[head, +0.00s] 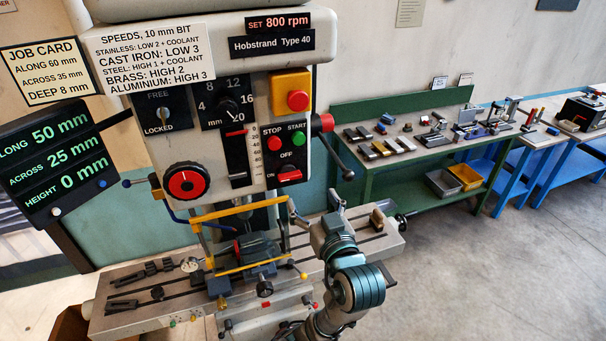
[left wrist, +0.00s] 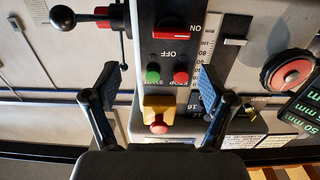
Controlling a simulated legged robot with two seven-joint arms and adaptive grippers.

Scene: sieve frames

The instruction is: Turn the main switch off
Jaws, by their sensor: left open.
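The main switch is a red lever (head: 289,176) low on the black control plate (head: 272,160) of the drill press, at the end marked ON. OFF is printed above it. The left wrist view shows the panel upside down, with the red lever (left wrist: 197,30) beside ON and OFF below it. My left gripper (head: 314,206) is in front of the machine, below and to the right of the plate. In the left wrist view its two fingers (left wrist: 163,82) are spread and empty, apart from the lever. My right gripper is in neither view.
Red stop (head: 274,143) and green start (head: 299,138) buttons sit above the switch. A yellow box with a red button (head: 291,94) is higher up. A black-handled lever (head: 340,162) juts out at right. The yellow-framed guard (head: 240,210) stands below.

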